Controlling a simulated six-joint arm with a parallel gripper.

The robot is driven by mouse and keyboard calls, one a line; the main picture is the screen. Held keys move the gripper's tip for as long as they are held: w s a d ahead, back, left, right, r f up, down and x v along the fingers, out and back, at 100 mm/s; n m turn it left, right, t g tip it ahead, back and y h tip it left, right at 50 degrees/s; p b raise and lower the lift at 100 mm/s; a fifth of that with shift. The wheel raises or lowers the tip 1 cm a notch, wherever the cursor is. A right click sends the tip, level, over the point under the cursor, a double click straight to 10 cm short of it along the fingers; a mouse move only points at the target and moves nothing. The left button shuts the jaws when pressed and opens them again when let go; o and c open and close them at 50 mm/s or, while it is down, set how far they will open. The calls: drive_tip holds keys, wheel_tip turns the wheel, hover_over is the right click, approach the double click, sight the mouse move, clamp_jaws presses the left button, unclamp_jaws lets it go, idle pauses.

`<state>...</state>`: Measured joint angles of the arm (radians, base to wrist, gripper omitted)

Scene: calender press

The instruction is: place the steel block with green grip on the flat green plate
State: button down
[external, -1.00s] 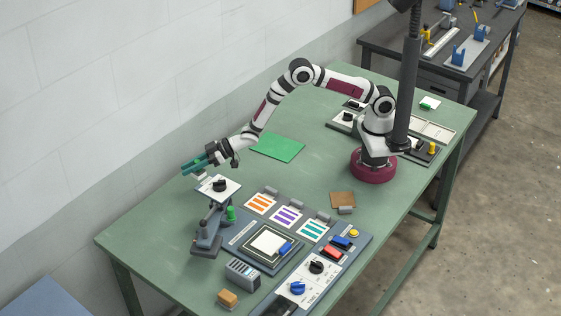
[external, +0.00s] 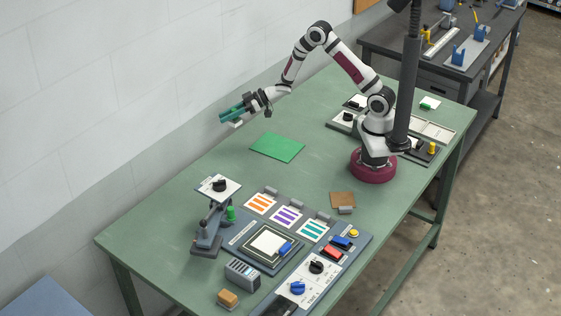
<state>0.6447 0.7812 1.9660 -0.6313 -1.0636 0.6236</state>
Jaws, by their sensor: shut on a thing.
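My gripper (external: 233,113) is raised in the air near the wall, to the upper left of the flat green plate (external: 277,147). It is shut on the steel block with green grip (external: 236,124). The block shows as a small pale piece just below the green-teal fingers, and its grip is hard to tell apart from them. The green plate lies flat and bare on the table, and the block is well apart from it.
A stand with a white plate and black knob (external: 219,186) is at the front left. Three striped cards (external: 287,216) and a control panel (external: 310,278) lie toward the front. A brown square (external: 342,199) lies right of the cards. The table (external: 225,160) around the green plate is clear.

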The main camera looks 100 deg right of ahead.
drive_tip(key=s+d, duration=0.3)
drive_tip(key=s, duration=2.2)
hover_over(270, 147)
drive_tip(key=shift+n+y, duration=0.3)
drive_tip(key=f, duration=0.5)
drive_tip(key=shift+s+f, duration=0.2)
drive_tip(key=shift+f, duration=0.1)
drive_tip(key=shift+w+a+f, duration=0.1)
drive_tip(key=shift+f, duration=1)
drive_tip(key=shift+w+f, duration=0.1)
drive_tip(key=shift+f, duration=0.95)
drive_tip(key=shift+f, duration=0.1)
drive_tip(key=c, duration=0.7)
unclamp_jaws()
